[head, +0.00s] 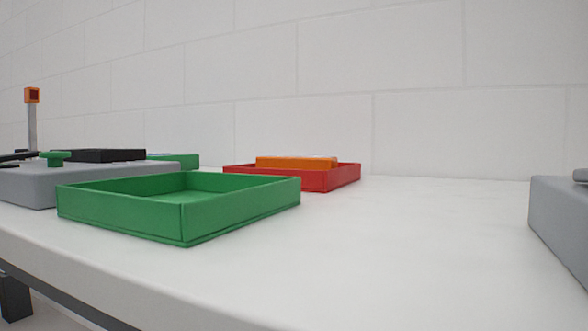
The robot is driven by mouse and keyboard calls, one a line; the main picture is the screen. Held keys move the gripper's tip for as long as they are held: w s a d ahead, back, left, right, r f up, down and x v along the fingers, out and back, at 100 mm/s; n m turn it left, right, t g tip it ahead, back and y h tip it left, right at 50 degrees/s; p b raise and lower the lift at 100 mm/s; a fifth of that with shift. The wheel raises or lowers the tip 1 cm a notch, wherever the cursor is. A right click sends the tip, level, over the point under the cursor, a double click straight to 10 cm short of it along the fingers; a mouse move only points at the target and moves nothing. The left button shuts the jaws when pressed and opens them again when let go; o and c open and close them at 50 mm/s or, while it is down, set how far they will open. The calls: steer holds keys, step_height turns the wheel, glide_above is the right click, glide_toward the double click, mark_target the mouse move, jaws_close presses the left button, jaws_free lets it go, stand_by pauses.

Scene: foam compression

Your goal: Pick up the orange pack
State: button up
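An orange pack (295,162) shows as a flat orange block in the red tray (318,181), toward the back middle of the white table in the head view. Its top edge rises just above the tray's rim. Its lower part is hidden by the tray's front wall. A small pale piece shows at the right end of the pack; I cannot tell what it is. My gripper is not in view.
An empty green tray (125,211) stands in front, left of the red tray. A grey machine (30,185) with a green knob (55,157) is at the left. Another grey block (556,225) is at the right edge. The table (430,240) between is clear.

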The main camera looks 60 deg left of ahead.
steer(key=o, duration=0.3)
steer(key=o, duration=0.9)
